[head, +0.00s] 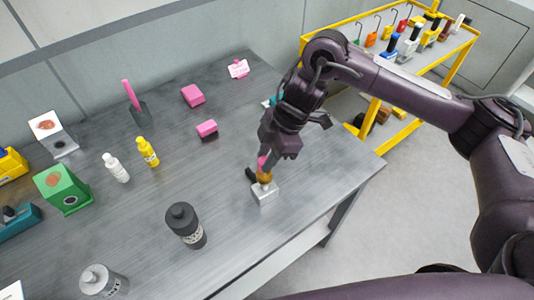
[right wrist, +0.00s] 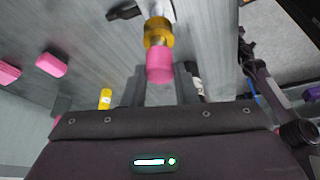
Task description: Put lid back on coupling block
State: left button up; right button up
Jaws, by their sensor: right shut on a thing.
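My right gripper (head: 264,160) points down near the table's right front edge. It is shut on the pink end of a pink-and-brass piece, probably the lid; the pink end (right wrist: 160,66) lies between the fingers in the right wrist view. The brass part (head: 264,176) is below the fingers and also shows in the right wrist view (right wrist: 158,31). A small silver block (head: 264,193), likely the coupling block, sits on the table directly under the brass part. I cannot tell whether the two touch. My left gripper is out of view.
A dark bottle (head: 185,225) and a grey bottle (head: 103,281) stand to the left on the metal table (head: 230,250). A small dark part (head: 251,174) is close beside the brass piece. Pink blocks (head: 193,95) lie farther back. A yellow rack (head: 455,65) stands beyond the table.

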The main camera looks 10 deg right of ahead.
jog(key=o, duration=1.5)
jog(key=shift+r+p, duration=3.55)
jog(key=shift+c, duration=0.3)
grip_shut()
